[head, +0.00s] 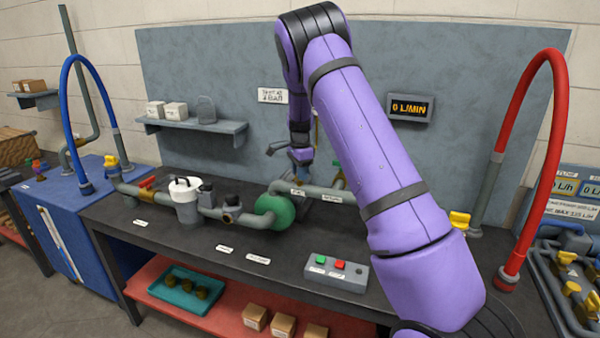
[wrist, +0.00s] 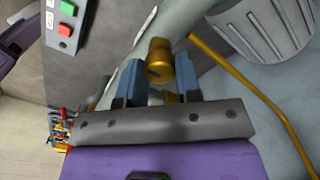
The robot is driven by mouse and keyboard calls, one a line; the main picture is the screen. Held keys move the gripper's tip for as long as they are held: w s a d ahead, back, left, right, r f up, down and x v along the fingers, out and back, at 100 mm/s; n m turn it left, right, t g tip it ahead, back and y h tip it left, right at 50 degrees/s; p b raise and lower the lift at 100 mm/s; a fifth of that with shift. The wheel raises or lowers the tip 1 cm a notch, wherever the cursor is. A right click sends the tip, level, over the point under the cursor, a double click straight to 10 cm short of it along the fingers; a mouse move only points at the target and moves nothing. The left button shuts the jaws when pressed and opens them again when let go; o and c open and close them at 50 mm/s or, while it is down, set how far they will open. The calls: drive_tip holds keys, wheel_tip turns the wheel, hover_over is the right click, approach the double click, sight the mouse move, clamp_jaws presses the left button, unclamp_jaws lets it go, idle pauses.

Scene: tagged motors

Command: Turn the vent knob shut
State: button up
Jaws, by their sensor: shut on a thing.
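The vent knob (wrist: 157,60) is a small brass cylinder on a grey-green pipe (wrist: 185,18) in the wrist view. My gripper (wrist: 159,72) has its two blue fingers on either side of the knob and is shut on it. In the head view my gripper (head: 301,156) reaches down behind the pump, close to the pipe at the back of the bench. The knob cannot be made out in that view. How far it is turned cannot be told.
A green pump (head: 275,211) and a white-lidded strainer (head: 186,200) stand on the dark bench (head: 190,262). A button box (head: 337,272) sits at the front. A yellow rod (wrist: 255,105) runs beside my gripper. A display (head: 410,108) reads 0 L/MIN.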

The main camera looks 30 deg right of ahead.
idle(0.3)
drive_tip(key=o, duration=0.9)
drive_tip(key=shift+r, duration=0.1)
wheel_tip(320, 180, up, 11)
drive_tip(key=shift+f, duration=0.15)
idle(0.5)
